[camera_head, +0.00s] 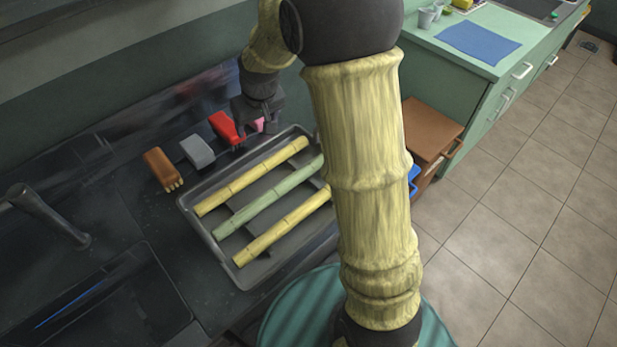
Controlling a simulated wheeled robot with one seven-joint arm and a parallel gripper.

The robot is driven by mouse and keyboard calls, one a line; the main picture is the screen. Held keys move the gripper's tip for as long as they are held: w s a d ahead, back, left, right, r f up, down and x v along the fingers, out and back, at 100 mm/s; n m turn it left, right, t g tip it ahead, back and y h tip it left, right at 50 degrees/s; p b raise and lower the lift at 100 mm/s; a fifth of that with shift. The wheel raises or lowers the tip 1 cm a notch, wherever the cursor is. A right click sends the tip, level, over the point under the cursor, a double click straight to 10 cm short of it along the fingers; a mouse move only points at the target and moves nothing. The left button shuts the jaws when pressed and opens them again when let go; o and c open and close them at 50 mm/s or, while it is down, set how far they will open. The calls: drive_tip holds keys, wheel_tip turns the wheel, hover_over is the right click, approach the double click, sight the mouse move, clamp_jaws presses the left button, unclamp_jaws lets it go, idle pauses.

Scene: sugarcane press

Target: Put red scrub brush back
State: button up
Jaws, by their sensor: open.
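The red scrub brush (224,127) lies on the dark counter just behind the grey tray, at the right of a row of brushes. My gripper (243,134) is right at its right end, pointing down. Its jaws are open. The dark fingers overlap the brush in the picture, and I cannot tell whether they touch it. Part of the brush's right end is hidden behind the fingers.
A grey brush (197,152) and a brown brush (161,168) lie to the left; a pink item (259,124) is to the right. The grey tray (196,222) holds yellow and green cane pieces. A tap (52,217) and sink (110,305) are at the left.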

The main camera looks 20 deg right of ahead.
drive_tip(key=s+d+m, duration=0.1)
drive_tip(key=s+d, duration=0.2)
drive_tip(key=s, duration=0.7)
drive_tip(key=s+d+f+m+g+h, duration=0.1)
drive_tip(key=s+d, duration=0.2)
drive_tip(key=s, duration=0.7)
drive_tip(key=shift+s+d+f+m, duration=0.15)
drive_tip(key=shift+d+f+m, duration=0.15)
drive_tip(key=shift+m, duration=0.1)
